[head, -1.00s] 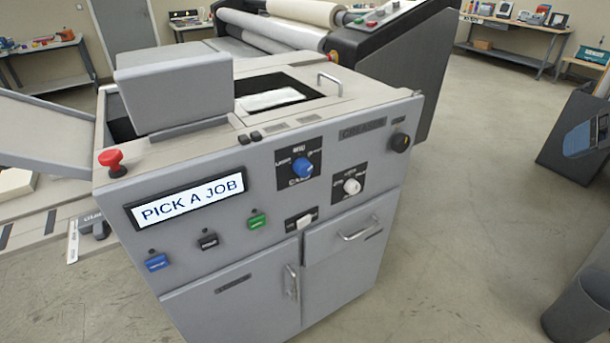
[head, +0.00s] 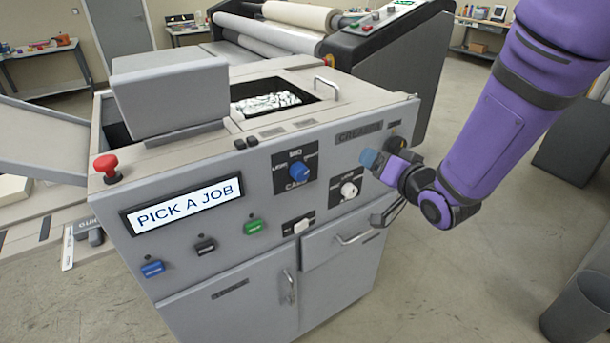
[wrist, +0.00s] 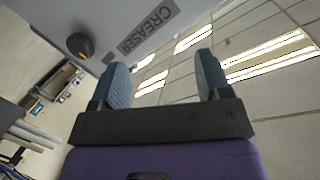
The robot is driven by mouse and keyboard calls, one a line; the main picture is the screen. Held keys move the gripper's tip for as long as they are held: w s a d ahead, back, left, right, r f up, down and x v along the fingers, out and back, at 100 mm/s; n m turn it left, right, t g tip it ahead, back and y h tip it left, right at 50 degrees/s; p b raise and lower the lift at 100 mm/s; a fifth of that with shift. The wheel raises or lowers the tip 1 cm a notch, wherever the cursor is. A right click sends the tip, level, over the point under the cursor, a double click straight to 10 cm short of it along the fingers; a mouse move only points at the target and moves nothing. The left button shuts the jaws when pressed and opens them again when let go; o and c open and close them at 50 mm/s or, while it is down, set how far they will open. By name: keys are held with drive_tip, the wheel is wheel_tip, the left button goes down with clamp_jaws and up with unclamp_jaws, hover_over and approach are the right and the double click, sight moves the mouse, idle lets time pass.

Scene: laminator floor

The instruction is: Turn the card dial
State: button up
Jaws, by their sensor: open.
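The creaser (head: 262,235) is a grey cabinet whose front display (head: 185,204) reads "PICK A JOB". A blue dial (head: 298,172) sits on a black label plate whose lower word looks like "CARD". A white dial (head: 348,190) sits on a second plate to its lower right; its small labels are unreadable. My gripper (head: 375,162) is in front of the panel's right end, right of both dials and apart from them. In the wrist view my gripper (wrist: 162,78) is open and empty, with blue pads, and neither dial shows there.
A black knob (head: 394,145) is close to my gripper; it also shows in the wrist view (wrist: 80,45). A red stop button (head: 106,167), blue (head: 152,268), black (head: 205,246) and green (head: 253,226) buttons, and a drawer handle (head: 353,238) stick out.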

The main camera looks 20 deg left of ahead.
sight(304, 175)
drive_tip(key=s+a+f+n+g+y, duration=0.2)
drive_tip(key=s+a+f+y, duration=0.35)
drive_tip(key=a+f, duration=0.2)
drive_tip(key=shift+h, duration=0.35)
drive_tip(key=x, duration=0.7)
drive_tip(key=r+x, duration=0.1)
drive_tip(key=x, duration=0.2)
drive_tip(key=shift+s+a, duration=0.15)
drive_tip(key=shift+a, duration=0.35)
drive_tip(key=c, duration=0.9)
